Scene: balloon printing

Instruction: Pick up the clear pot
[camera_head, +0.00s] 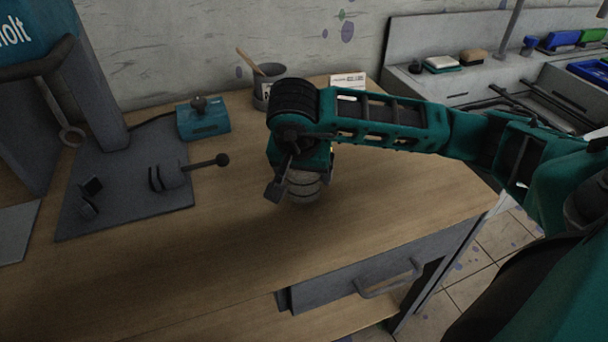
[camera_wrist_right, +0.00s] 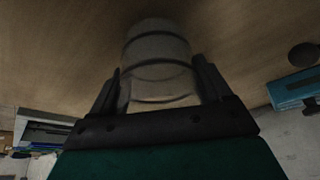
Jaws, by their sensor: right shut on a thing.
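The clear pot (camera_head: 303,186) is a pale, ribbed, see-through jar under my right gripper in the head view. It also shows in the right wrist view (camera_wrist_right: 158,62), between the two dark fingers. My right gripper (camera_head: 290,172) is shut on the pot, with a finger on each side of it. Whether the pot touches the table or is a little above it, I cannot tell. My left gripper is not in view.
The wooden table (camera_head: 240,235) is clear in front of the pot. A grey machine base (camera_head: 130,190) with a lever stands at left. A teal box (camera_head: 203,119), a dark pot with a stick (camera_head: 268,80) and a small card (camera_head: 348,80) are behind. A drawer (camera_head: 360,285) sits below the table's front edge.

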